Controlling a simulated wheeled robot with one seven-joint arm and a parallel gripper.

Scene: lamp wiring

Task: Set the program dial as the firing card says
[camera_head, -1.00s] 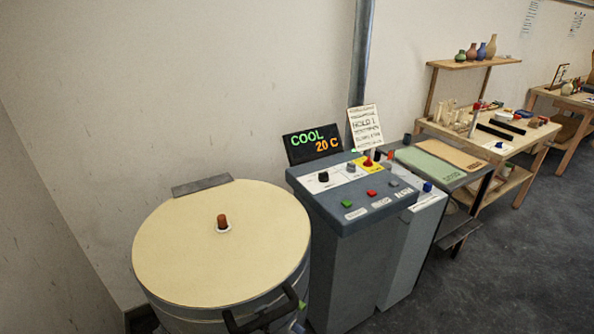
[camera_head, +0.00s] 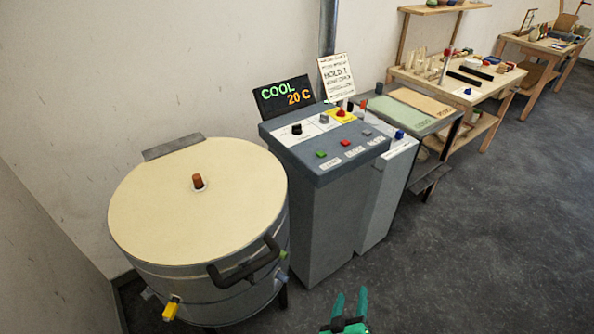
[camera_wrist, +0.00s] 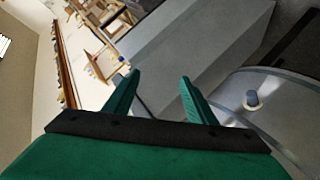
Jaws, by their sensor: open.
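The control box (camera_head: 335,165) stands right of the kiln, with black, grey and red knobs and green and red buttons on its sloped top. The black knob (camera_head: 297,129) sits on a white plate at the left; I cannot read its marks. The firing card (camera_head: 337,78) stands behind the panel; "HOLD 1" is readable, its other lines are too small. The display (camera_head: 284,95) reads "COOL 20 C". My gripper (camera_head: 350,303) is low at the bottom edge, in front of and below the panel, open and empty. Its green fingers (camera_wrist: 160,85) are apart in the wrist view.
The round kiln (camera_head: 195,205) with a cream lid and dark handle (camera_head: 243,266) stands at the left. Right of the box are a side table (camera_head: 412,115) and a wooden bench (camera_head: 455,85) with several small items. The dark floor (camera_head: 475,250) at the right is clear.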

